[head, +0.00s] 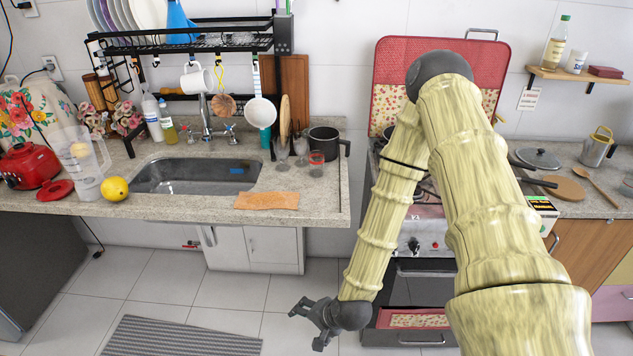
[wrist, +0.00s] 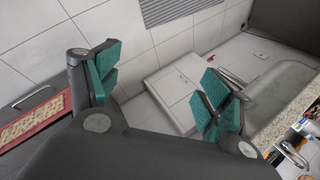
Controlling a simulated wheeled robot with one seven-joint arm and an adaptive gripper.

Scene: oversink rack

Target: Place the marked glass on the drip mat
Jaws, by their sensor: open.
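A clear glass with a red mark (head: 316,161) stands on the counter right of the sink, in front of a dark pot. An orange-brown flat mat (head: 266,201), which looks like the drip mat, lies bare near the counter's front edge, to the left of and nearer than the marked glass. My gripper (head: 306,328) hangs low in front of the counter, below its top and well apart from the glass and mat. In the wrist view my gripper (wrist: 160,85) shows its teal finger pads spread wide with nothing between them. The marked glass cannot be made out there.
Other clear glasses (head: 282,153) stand left of the marked glass. The black pot (head: 325,142) is close behind it. A sink (head: 190,176) lies left, under a black dish rack (head: 190,42). The stove (head: 420,235) is to the right, beside my arm.

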